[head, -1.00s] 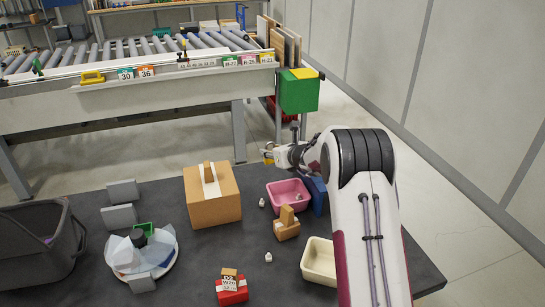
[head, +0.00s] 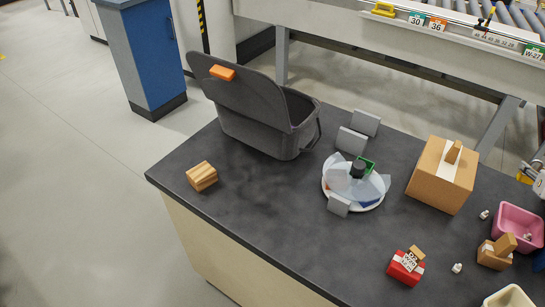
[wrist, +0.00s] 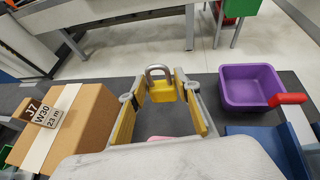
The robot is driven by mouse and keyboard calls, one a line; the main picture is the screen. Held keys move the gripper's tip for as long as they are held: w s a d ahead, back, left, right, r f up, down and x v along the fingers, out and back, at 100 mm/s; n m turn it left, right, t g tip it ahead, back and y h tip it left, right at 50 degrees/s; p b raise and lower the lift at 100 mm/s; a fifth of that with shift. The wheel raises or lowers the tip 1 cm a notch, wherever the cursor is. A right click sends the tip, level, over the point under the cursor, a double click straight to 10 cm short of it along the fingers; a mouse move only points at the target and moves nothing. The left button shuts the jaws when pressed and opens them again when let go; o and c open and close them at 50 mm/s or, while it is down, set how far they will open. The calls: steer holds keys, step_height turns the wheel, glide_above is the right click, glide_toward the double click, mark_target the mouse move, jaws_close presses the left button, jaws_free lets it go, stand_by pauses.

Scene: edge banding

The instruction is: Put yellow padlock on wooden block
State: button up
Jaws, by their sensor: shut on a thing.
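The yellow padlock (wrist: 162,92), with a grey shackle, sits between the fingertips of my gripper (wrist: 163,97) in the wrist view. My gripper is shut on it and holds it up over the table area. In the head view my gripper (head: 530,174) shows only partly at the right edge, and the padlock is hard to make out there. The wooden block (head: 202,177), striped light brown, lies on the left part of the dark table, far from my gripper.
A dark grey bin (head: 262,125) stands behind the block. A plate (head: 378,203) of clutter, grey blocks (head: 351,141), a cardboard box (head: 440,178), a red box (head: 406,268) and a pink tray (head: 519,219) lie to the right. The table (head: 270,215) around the block is clear.

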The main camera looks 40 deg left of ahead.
step_height(320, 180, up, 28)
step_height(320, 180, up, 2)
steer(key=shift+r, duration=0.15)
steer(key=s+a+n+g+y, duration=0.1)
steer(key=s+a+n+y, duration=0.2)
steer(key=a, duration=2.5)
steer(key=s+a+n+g+y, duration=0.15)
steer(key=s+a, duration=0.35)
steer(key=a, duration=0.8)
steer(key=s+a+n+g+y, duration=0.1)
steer(key=s+a+n+y, duration=0.3)
steer(key=a, duration=0.9)
steer(key=s+a+n+g+y, duration=0.1)
steer(key=s+a+n+g, duration=0.15)
steer(key=s+a, duration=1.35)
steer(key=s+a+n+g+y, duration=0.1)
steer(key=s+a+n+g, duration=0.15)
steer(key=s+a, duration=1.25)
steer(key=shift+m+g+h, duration=0.25)
steer(key=shift+m, duration=0.2)
steer(key=shift+s+d+f, duration=0.35)
steer(key=shift+f, duration=3.9)
steer(key=shift+s+d+f, duration=0.3)
steer(key=shift+d+f, duration=0.1)
steer(key=shift+f, duration=3.9)
steer(key=shift+s+d+f, duration=0.35)
steer(key=shift+f, duration=3.9)
